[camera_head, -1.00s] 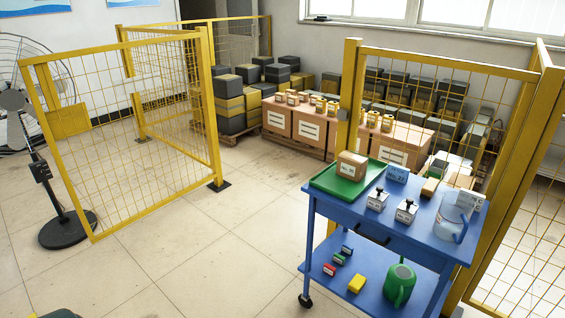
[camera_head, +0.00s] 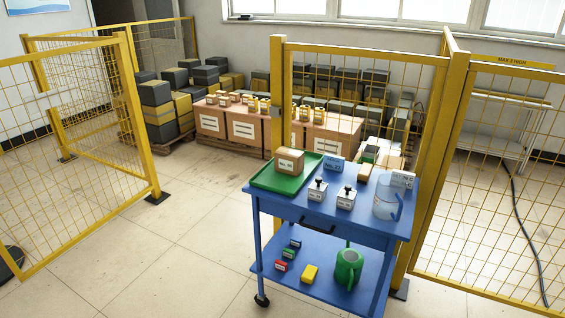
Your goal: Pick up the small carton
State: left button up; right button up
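A small brown carton (camera_head: 289,161) with a white label stands upright on a green tray (camera_head: 267,185). The tray lies on the left part of the top of a blue cart (camera_head: 268,204). Neither of my grippers is in the head view, so their state is not shown.
A green watering can (camera_head: 348,268) stands on the lower shelf. Yellow mesh fencing (camera_head: 458,110) rises behind. Floor left of the cart is clear.

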aim_at(288, 161)
jog(key=i+j+z, duration=0.8)
jog(key=j, duration=0.25)
jog(key=k, duration=0.05)
